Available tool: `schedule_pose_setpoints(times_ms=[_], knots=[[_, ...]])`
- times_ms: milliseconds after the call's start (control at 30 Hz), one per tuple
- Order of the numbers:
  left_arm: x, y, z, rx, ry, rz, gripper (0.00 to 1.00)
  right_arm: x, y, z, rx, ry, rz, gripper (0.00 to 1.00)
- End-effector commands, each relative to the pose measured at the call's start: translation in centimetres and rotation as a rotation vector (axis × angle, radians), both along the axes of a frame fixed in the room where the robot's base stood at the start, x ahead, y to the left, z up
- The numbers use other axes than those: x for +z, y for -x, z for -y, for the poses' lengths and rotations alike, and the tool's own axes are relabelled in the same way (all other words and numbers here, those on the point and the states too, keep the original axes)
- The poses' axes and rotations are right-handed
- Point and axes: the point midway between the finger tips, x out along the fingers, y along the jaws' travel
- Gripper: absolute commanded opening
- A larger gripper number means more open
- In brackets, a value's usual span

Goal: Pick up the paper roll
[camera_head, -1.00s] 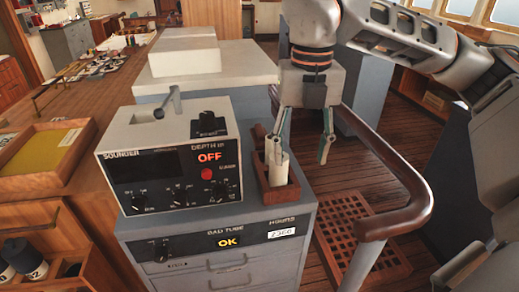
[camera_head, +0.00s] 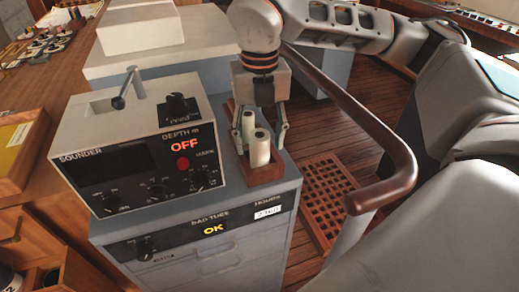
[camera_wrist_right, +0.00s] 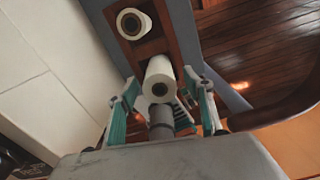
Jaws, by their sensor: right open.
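Two white paper rolls stand upright in a narrow wooden tray (camera_head: 268,177) on the grey cabinet. The front roll (camera_head: 260,152) shows most clearly, and the rear roll (camera_head: 247,122) is partly hidden behind it. My right gripper (camera_head: 261,146) points down over the tray, open, with a finger on each side. In the right wrist view, one roll (camera_wrist_right: 160,76) lies between the open fingers (camera_wrist_right: 160,97), with gaps at both sides. The other roll (camera_wrist_right: 132,22) is beyond them. A grey cylinder (camera_wrist_right: 161,122) shows nearer the palm; I cannot tell what it is. My left gripper is out of view.
The sounder box (camera_head: 140,150) stands just left of the tray. A curved handrail (camera_head: 365,135) runs close on the right, above a wooden floor grating (camera_head: 328,200). A white-topped block (camera_head: 140,30) is behind. The cabinet front (camera_head: 215,245) drops off toward me.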

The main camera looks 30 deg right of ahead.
Motion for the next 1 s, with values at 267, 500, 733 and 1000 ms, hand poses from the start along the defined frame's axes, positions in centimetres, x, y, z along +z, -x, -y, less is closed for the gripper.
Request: schedule_pose_setpoints(times_ms=[267, 500, 733, 1000], knots=[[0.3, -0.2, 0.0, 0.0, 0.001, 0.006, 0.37, -0.5, 0.0, 0.0, 0.001, -0.001, 0.0, 0.51], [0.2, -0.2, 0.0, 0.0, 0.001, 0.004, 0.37, -0.5, 0.0, 0.0, 0.001, -0.001, 0.0, 0.05], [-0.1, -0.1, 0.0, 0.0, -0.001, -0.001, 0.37, -0.4, 0.0, 0.0, 0.001, -0.001, 0.001, 0.05], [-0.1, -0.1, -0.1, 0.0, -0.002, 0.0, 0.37, 0.9, -0.1, 0.0, 0.001, -0.002, 0.004, 0.05]])
